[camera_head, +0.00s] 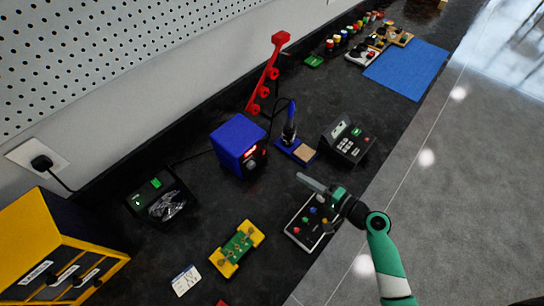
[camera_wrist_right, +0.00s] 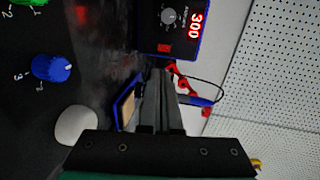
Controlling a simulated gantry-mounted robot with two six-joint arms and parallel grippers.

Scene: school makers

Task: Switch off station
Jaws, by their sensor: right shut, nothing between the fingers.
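The blue soldering station (camera_head: 238,143) stands on the dark bench, its front facing right toward my right arm. In the right wrist view the station (camera_wrist_right: 150,35) shows a lit red 300 display (camera_wrist_right: 196,24), a grey dial (camera_wrist_right: 168,16) and a red switch (camera_wrist_right: 164,48) below it. My right gripper (camera_head: 303,179) is shut and empty, above the bench and apart from the station, with its fingers pointing toward it. Its fingers (camera_wrist_right: 160,80) point at the station's front in the wrist view, just short of the switch in the picture. My left gripper is not in view.
The iron stand with sponge (camera_head: 303,152) is close to the station's right. A black keypad box (camera_head: 348,139) is further right. A panel with coloured knobs (camera_head: 308,222) lies under my gripper. A yellow board holder (camera_head: 237,248) and black box (camera_head: 160,200) are nearby.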

